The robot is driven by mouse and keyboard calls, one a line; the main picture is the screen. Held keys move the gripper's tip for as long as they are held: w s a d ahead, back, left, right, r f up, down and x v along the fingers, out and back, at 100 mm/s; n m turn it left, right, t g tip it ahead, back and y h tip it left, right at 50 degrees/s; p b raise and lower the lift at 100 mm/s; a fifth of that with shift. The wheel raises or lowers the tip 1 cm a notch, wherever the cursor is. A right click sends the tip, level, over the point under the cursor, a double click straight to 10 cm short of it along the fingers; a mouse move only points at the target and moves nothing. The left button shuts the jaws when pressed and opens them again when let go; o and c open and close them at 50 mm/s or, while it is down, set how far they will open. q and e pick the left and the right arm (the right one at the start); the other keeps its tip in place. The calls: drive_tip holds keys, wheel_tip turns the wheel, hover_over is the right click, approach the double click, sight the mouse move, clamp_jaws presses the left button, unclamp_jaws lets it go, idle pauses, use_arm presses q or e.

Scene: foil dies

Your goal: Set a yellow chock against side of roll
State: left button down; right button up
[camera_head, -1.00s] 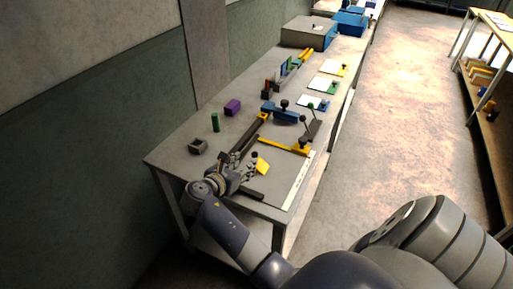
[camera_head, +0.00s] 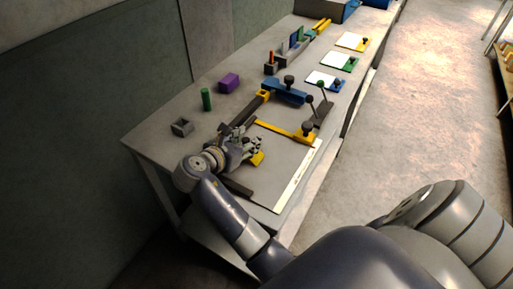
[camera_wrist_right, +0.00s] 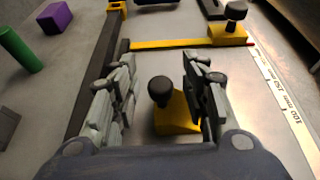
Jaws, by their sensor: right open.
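A yellow chock with a black knob (camera_wrist_right: 178,115) sits on the grey table plate in the wrist view. It also shows in the head view (camera_head: 257,159), partly covered by my fingers. My right gripper (camera_wrist_right: 165,72) is open, with one finger on each side of the chock and visible gaps between. In the head view my right gripper (camera_head: 250,147) is low over the near end of the table. I cannot pick out the roll with certainty. A green cylinder (camera_head: 206,99) stands upright at the back left. My left gripper is not in view.
A yellow bar with a black knob (camera_head: 285,130) lies beyond the chock. A dark rail (camera_wrist_right: 98,55) runs along the left and a white ruler strip (camera_head: 296,178) along the right. A blue clamp (camera_head: 287,93), purple block (camera_head: 229,83) and grey square holder (camera_head: 181,127) stand farther off.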

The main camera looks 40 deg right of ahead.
drive_tip(key=shift+s+a+r, duration=0.1)
drive_tip(key=shift+r, duration=0.05)
drive_tip(key=shift+a, duration=0.1)
drive_tip(key=c, duration=0.6)
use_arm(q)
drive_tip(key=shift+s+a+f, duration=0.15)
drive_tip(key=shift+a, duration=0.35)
use_arm(e)
clamp_jaws()
